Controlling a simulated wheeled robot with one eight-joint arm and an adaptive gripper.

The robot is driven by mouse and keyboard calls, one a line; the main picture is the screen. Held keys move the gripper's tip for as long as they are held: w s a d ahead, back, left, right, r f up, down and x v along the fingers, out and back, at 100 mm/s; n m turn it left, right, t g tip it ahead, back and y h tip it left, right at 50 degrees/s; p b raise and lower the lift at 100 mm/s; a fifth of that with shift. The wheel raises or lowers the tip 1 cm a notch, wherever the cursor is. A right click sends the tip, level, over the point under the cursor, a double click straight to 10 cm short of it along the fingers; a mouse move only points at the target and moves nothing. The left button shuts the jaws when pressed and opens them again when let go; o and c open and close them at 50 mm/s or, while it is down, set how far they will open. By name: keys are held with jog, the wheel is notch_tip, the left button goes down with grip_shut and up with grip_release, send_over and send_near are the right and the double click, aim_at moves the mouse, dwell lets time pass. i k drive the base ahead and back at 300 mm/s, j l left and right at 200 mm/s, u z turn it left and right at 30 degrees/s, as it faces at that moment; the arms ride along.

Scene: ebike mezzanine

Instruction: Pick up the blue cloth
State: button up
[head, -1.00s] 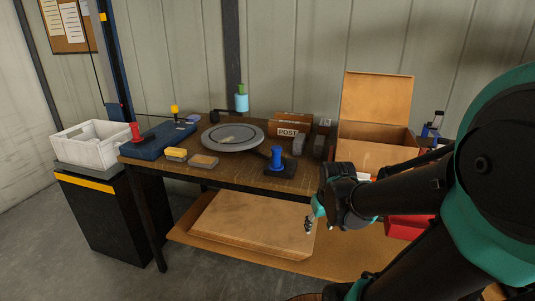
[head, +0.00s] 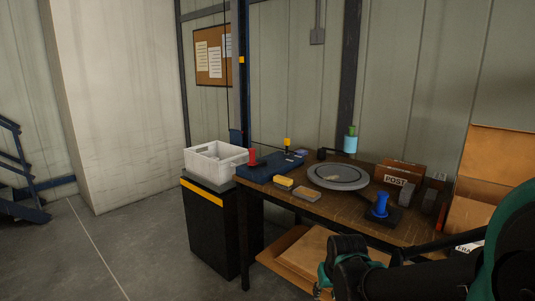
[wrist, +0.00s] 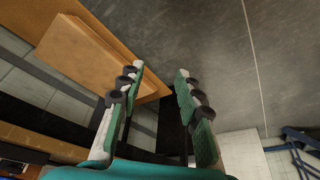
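I cannot make out a blue cloth for certain in either view. A flat blue item (head: 270,168) with a red knob lies at the left end of the workbench (head: 325,212). A blue spool-shaped object (head: 380,206) stands on a dark base near the front edge. My gripper (wrist: 160,72) shows in the wrist view with its fingers apart and nothing between them. In the head view it hangs low in front of the bench, partly cut off by the lower edge.
A white crate (head: 201,163) stands on a black cabinet (head: 207,232) left of the bench. A round grey plate (head: 338,186), a POST box (head: 398,175) and small blocks (head: 284,182) are on the bench. A cardboard sheet (head: 310,258) lies below. Floor at left is clear.

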aim_at(302, 153)
jog(key=i+j+u, duration=0.35)
jog(key=i, duration=0.35)
jog(key=i+u, duration=0.3)
jog(key=i, duration=0.45)
